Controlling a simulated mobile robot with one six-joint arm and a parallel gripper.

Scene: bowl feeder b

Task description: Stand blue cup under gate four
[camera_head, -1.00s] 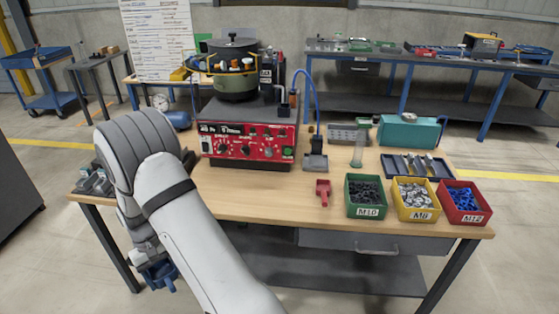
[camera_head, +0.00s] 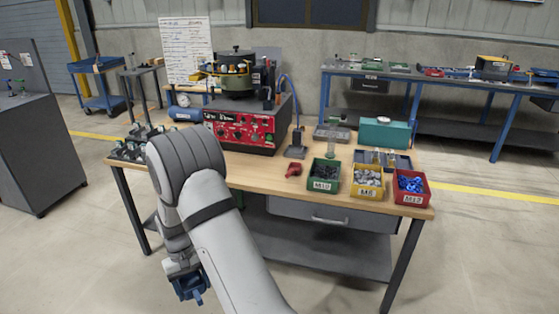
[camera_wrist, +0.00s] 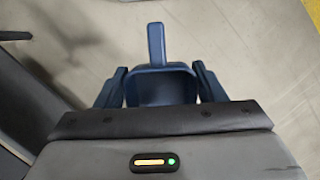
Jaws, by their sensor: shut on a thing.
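The blue cup (camera_wrist: 160,88) is in my gripper (camera_wrist: 159,84) in the wrist view. Its dark fingers press on the cup's left and right sides, and its handle (camera_wrist: 156,43) points away from my wrist. In the head view the cup (camera_head: 187,287) hangs below my forearm at the lower left, in front of the bench and clear of it. I cannot tell whether it is level. A grey cabinet at the far left carries an upright panel (camera_head: 22,68) with small green and blue fittings. No gate number is readable.
The wooden bench (camera_head: 255,177) holds a red-fronted bowl feeder (camera_head: 238,129), a red tool (camera_head: 294,169), and green (camera_head: 323,176), yellow (camera_head: 367,181) and red (camera_head: 411,187) bins. Open floor (camera_head: 85,215) lies between the grey cabinet (camera_head: 40,150) and the bench.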

